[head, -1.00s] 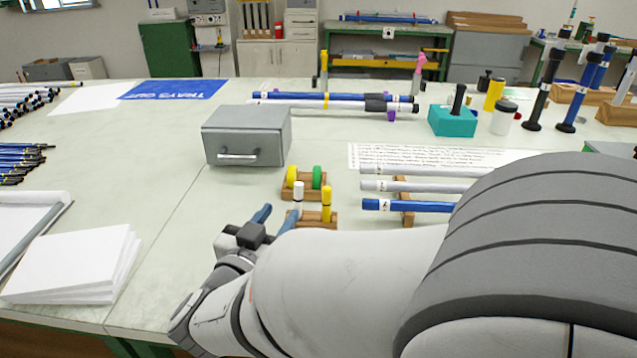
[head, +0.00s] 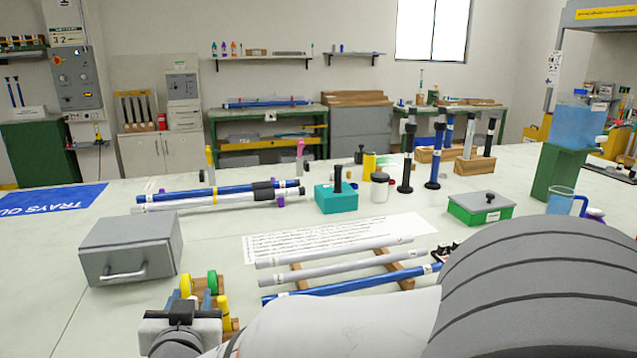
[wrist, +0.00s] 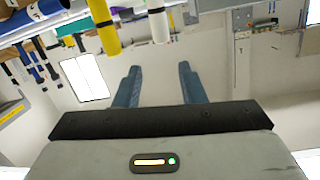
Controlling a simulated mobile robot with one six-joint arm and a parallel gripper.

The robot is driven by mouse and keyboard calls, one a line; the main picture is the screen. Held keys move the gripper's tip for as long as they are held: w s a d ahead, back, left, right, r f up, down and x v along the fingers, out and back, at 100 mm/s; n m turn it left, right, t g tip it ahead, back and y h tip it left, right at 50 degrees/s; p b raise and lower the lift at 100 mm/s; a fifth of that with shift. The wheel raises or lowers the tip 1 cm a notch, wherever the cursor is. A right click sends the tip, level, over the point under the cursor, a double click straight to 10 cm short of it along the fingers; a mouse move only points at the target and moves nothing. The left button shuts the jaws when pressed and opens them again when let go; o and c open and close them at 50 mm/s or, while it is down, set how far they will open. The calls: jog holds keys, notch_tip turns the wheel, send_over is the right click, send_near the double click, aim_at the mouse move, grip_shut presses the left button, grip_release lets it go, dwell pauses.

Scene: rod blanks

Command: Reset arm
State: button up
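My arm reaches in from the lower right in the head view, and my gripper (head: 189,296) is at the lower left of the picture. The wrist picture looks upside down. A yellow post (wrist: 104,27) and a white post (wrist: 159,26) hang from its top edge, apart from the fingers.
A grey drawer box (head: 131,232) stands behind my gripper to the left. Grey and blue rods (head: 345,283) lie on wooden rests to the right. A teal block (head: 336,203) and a green tray with a lid (head: 480,209) stand farther back. Bare bench lies around the box.

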jog(key=w+d+r+n+g+y+p, duration=0.1)
jog(key=w+d+r+g+p, duration=0.2)
jog(key=d, duration=0.4)
jog(key=w+d+r+n+g+y+p, duration=0.1)
jog(key=d+r+g+p, duration=0.25)
jog(key=d, duration=0.35)
jog(key=s+d+m+g+h+p, duration=0.1)
jog(key=s+d, duration=0.3)
jog(key=d, duration=0.4)
jog(key=s+d+m+g+h+p, duration=0.1)
jog(key=s+d+g+h+p, duration=0.2)
jog(key=d, duration=0.5)
jog(key=s+d+m+g+h+p, duration=0.1)
jog(key=s+d+g+h+p, duration=0.1)
jog(key=s+d, duration=0.5)
jog(key=shift+s+d+r+g+p, duration=0.15)
jog(key=shift+d+r+g+p, duration=0.2)
jog(key=shift+p, duration=0.3)
